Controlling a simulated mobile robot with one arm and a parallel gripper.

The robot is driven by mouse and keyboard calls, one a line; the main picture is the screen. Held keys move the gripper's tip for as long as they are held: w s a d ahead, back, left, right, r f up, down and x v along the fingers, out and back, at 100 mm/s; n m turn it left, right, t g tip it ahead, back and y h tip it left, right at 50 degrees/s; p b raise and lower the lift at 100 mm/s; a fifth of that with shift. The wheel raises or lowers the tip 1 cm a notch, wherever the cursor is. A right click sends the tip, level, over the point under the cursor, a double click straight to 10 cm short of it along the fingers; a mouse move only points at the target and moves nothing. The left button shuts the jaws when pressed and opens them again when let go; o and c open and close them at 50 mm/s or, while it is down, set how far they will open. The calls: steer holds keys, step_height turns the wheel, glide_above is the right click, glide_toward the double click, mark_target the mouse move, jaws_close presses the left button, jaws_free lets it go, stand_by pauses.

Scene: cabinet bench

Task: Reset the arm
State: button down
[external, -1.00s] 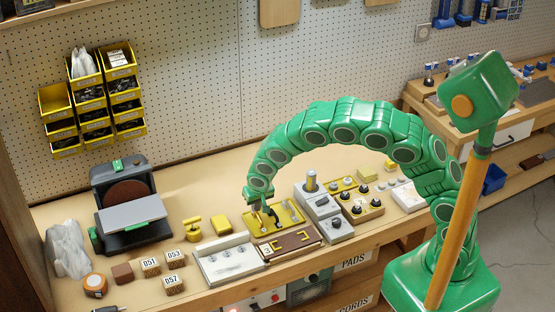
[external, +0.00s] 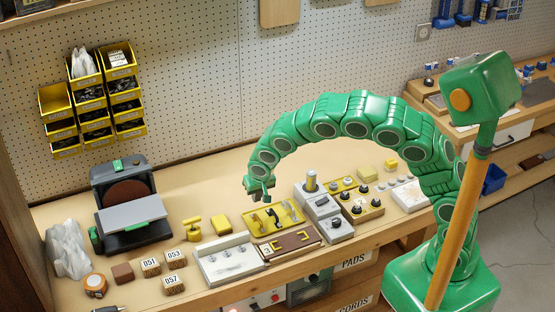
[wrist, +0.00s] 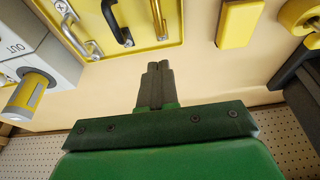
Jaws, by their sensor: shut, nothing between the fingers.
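My green arm (external: 352,115) arches over the wooden bench from the right. My gripper (external: 268,198) hangs above the back edge of a yellow tray (external: 290,213) in the external view. In the wrist view my gripper's dark fingers (wrist: 158,68) are together with nothing between them. Below them is bare bench surface, beside the yellow tray (wrist: 172,40) with its hooked handles.
A grey sander-like machine (external: 125,205) stands at the left. A yellow block (external: 222,224), a grey switch box (external: 322,212) and a knob panel (external: 360,205) stand near the tray. Bare bench lies behind the tray, before the pegboard (external: 200,90).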

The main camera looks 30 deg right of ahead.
steer(key=s+d+r+m+g+h, duration=0.1)
steer(key=s+d+r, duration=0.25)
steer(key=d, duration=0.65)
steer(key=s+d+r+g, duration=0.15)
steer(key=d+r, duration=0.35)
steer(key=d, duration=0.5)
steer(key=s+d+r+m+h, duration=0.1)
steer(key=s+d+r, duration=0.3)
steer(key=d, duration=0.6)
steer(key=s+d+r+g, duration=0.1)
steer(key=s+d, duration=0.3)
steer(key=s, duration=0.4)
steer(key=s+d+r+n+y, duration=0.1)
steer(key=s+d, duration=0.3)
steer(key=s, duration=0.4)
steer(key=s+d+r+n+g, duration=0.1)
steer(key=s+d+r, duration=0.2)
steer(key=s+d, duration=0.2)
steer(key=shift+s+g+y, duration=0.35)
steer(key=shift+s+y, duration=0.05)
steer(key=shift+s, duration=1.3)
